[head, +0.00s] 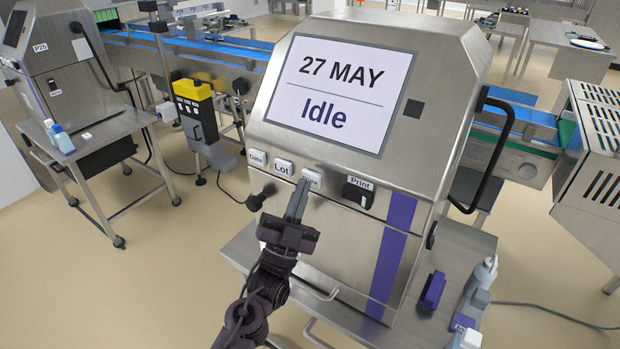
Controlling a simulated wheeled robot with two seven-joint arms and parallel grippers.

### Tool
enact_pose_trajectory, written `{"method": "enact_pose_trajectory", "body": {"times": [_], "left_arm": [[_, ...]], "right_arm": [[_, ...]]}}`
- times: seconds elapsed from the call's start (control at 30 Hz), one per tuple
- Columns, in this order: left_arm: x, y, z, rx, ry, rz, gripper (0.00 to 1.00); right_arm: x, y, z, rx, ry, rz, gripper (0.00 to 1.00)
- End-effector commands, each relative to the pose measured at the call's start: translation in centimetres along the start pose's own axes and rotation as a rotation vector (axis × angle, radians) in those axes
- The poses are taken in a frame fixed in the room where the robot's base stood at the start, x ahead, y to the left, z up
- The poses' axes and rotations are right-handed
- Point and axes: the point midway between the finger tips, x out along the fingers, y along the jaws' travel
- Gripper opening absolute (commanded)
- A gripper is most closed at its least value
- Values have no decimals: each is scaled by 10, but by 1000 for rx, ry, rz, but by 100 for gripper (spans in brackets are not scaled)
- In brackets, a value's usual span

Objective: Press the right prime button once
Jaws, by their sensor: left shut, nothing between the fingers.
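The large steel machine (420,130) has a screen (340,92) reading "27 MAY" and "Idle". Below the screen is a row of white buttons: Date (256,158), Lot (283,168) and a third button (313,174) whose label is partly covered. A black switch labelled Print (357,192) is at the row's right end. My left gripper (301,184) is shut and empty, its fingertips pointing up at the third button and overlapping its lower left part. I cannot tell whether they touch it. My right gripper is not in view.
A yellow and black unit (196,108) and blue conveyor (215,48) are behind. A black handle (492,155) sticks out at right.

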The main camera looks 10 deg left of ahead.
Motion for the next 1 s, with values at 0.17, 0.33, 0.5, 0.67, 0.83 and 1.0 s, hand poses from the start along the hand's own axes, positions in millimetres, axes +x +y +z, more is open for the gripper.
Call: {"method": "enact_pose_trajectory", "body": {"times": [0.17, 0.33, 0.5, 0.67, 0.83, 1.0], "left_arm": [[-6, -5, -4, 1, 0, 0, 0], [-6, -5, -4, 1, 0, 0, 0], [-7, -6, -6, 1, 0, 0, 0], [-17, -13, -13, 2, -2, 1, 0], [-29, -22, -22, 1, -2, 1, 0], [-38, -29, -28, 1, -1, 1, 0]], "right_arm": [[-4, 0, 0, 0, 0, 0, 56], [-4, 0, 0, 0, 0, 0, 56], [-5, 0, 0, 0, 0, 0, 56], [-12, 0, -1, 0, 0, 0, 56], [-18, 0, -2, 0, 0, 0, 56], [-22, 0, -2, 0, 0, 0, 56]]}}
